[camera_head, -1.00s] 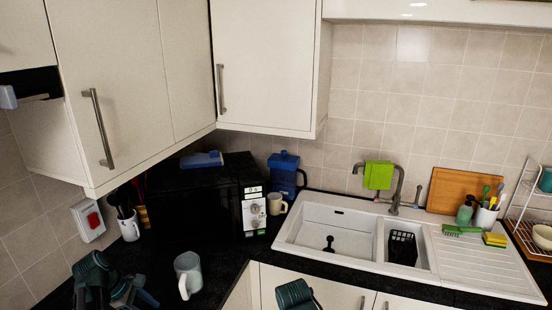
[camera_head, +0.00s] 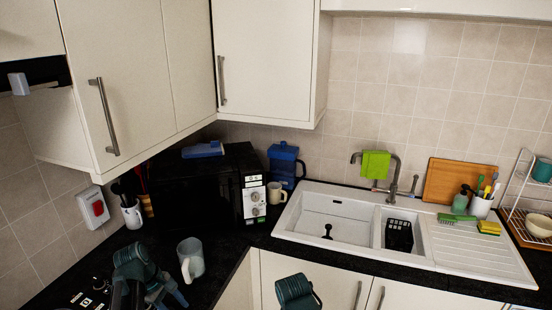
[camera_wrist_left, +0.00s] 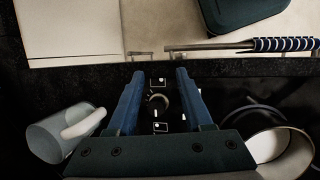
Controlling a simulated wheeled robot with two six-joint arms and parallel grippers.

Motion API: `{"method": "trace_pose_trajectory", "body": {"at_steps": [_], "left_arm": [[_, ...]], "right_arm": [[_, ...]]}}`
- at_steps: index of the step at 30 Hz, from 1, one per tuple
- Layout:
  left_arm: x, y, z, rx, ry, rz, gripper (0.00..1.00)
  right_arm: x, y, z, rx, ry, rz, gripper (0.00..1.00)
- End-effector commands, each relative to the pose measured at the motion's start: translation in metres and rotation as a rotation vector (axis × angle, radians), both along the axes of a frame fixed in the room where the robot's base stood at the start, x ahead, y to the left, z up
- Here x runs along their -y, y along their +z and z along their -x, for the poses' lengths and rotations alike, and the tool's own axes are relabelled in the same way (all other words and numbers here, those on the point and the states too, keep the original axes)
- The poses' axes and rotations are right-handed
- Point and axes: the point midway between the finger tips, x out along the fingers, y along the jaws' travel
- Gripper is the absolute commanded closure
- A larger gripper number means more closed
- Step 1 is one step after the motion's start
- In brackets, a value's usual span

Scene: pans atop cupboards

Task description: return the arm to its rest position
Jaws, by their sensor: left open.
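My left arm comes in at the lower left of the head view, with its gripper (camera_head: 168,292) low over the dark worktop near the hob controls. In the left wrist view the two blue fingers of my left gripper (camera_wrist_left: 160,75) stand apart, with nothing held between them. Behind the gap lies the hob control panel with a knob (camera_wrist_left: 157,103). A dark green part of my right arm (camera_head: 297,290) shows at the bottom middle; its jaws are not visible.
A grey mug (camera_head: 190,260) stands on the worktop just beyond my left arm; in the wrist view the mug (camera_wrist_left: 62,133) lies left of the fingers. A pan (camera_wrist_left: 280,147) is at lower right there. A black microwave (camera_head: 195,200), sink (camera_head: 320,222) and wall cupboards (camera_head: 265,60) surround the corner.

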Motion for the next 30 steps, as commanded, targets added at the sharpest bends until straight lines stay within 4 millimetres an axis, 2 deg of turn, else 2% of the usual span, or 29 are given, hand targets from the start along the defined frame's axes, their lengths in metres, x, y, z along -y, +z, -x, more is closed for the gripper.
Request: {"method": "trace_pose_trajectory", "body": {"at_steps": [1, 5, 8, 12, 18, 24, 30], "left_arm": [[0.014, -0.004, 0.003, 0.004, -0.063, -0.017, 0.49], [0.050, -0.011, 0.011, 0.023, -0.258, -0.069, 0.49], [0.086, -0.018, 0.023, 0.042, -0.470, -0.122, 0.49], [0.140, -0.029, 0.047, 0.071, -0.835, -0.208, 0.49], [0.193, -0.037, 0.079, 0.102, -1.283, -0.305, 0.49], [0.216, -0.040, 0.097, 0.115, -1.530, -0.355, 0.49], [0.221, -0.040, 0.100, 0.116, -1.588, -0.367, 0.49]], "right_arm": [[0.000, -0.003, 0.000, 0.000, 0.000, 0.000, 0.50], [0.000, -0.007, 0.000, 0.000, 0.000, 0.000, 0.50], [0.000, -0.011, 0.000, 0.000, 0.000, 0.000, 0.50], [0.000, -0.018, 0.000, 0.000, -0.001, 0.000, 0.50], [0.000, -0.026, 0.000, 0.000, -0.001, 0.000, 0.50], [0.000, -0.029, 0.000, 0.000, -0.001, 0.000, 0.50], [0.000, -0.029, 0.000, 0.000, -0.001, 0.000, 0.50]]}}
